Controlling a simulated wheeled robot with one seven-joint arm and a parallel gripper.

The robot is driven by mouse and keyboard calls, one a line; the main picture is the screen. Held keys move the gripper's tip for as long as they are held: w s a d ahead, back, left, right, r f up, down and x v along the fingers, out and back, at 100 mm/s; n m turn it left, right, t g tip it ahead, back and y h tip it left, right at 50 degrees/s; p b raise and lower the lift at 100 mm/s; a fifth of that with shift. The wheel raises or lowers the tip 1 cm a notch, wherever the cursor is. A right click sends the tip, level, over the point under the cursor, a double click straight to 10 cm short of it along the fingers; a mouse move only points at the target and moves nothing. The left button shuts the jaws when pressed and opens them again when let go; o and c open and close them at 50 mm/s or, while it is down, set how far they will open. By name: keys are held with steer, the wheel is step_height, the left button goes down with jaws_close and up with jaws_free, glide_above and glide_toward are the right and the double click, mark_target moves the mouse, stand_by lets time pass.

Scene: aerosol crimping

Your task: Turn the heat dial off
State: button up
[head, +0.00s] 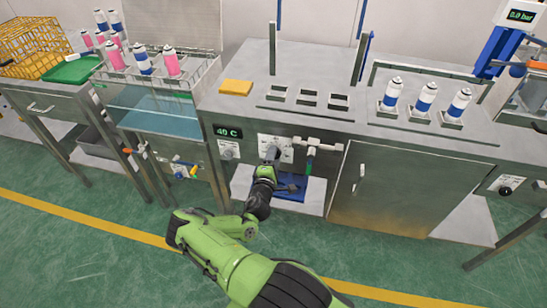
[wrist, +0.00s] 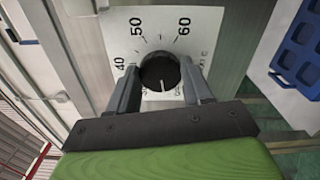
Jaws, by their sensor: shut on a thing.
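The heat dial (wrist: 160,70) is a round black knob with a white pointer line, on a white plate (wrist: 205,25) marked 40, 50 and 60. The pointer aims down in the wrist view, away from those numbers. Any mark it points at is too small to read. My gripper (wrist: 159,78) is shut on the dial, one grey finger on each side. In the head view, my gripper (head: 270,158) is at the white plate (head: 277,142) on the bench front and hides the dial. The green display (head: 228,132) left of it reads 40 C.
A smaller knob (head: 228,150) sits below the display. A blue tray (head: 291,188) lies on the shelf below. Cans (head: 425,96) stand in holders on the bench top. The green floor in front is clear.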

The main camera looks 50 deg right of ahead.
steer(key=shift+n, duration=1.9)
steer(key=o, duration=1)
steer(key=shift+o, duration=0.2)
steer(key=p+v, duration=0.4)
steer(key=v, duration=1.1)
steer(key=shift+s+a, duration=0.2)
steer(key=shift+a, duration=0.15)
